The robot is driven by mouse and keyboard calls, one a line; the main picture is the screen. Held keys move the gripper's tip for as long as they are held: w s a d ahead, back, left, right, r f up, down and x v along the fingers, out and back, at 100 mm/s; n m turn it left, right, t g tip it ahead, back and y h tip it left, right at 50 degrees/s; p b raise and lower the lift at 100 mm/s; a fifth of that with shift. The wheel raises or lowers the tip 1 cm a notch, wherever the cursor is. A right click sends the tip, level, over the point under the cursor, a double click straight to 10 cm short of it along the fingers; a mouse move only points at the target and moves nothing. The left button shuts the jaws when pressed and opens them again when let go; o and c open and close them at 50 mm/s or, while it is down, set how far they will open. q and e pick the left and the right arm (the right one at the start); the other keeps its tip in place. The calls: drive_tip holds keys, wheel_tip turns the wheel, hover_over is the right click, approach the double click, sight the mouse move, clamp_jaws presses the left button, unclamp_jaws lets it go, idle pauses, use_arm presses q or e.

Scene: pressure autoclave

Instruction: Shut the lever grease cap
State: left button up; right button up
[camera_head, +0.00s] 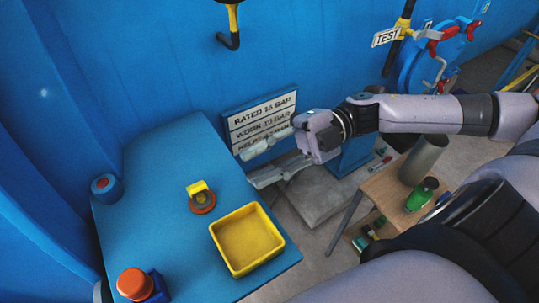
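A small round fitting with an orange-brown ring (203,207) sits on the blue bench top. A yellow flap (197,187) stands up at its back edge, and the round middle below it shows; I take this to be the lever grease cap, with its lid raised. My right gripper (249,167) reaches in from the right, beyond the bench's right edge in the picture. Its two grey fingers are spread and point left towards the cap, with a clear gap to it. Nothing shows between them. My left gripper is not in view.
A yellow tray (252,267) stands just in front of the cap. An orange button (135,283) and a dark red-topped knob (104,186) are on the bench's left side. A lettered sign (262,122) is behind the gripper. A wooden table (385,189) holds a grey cylinder (424,158) and a green bottle (420,194).

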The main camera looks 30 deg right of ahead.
drive_tip(key=shift+d, duration=0.7)
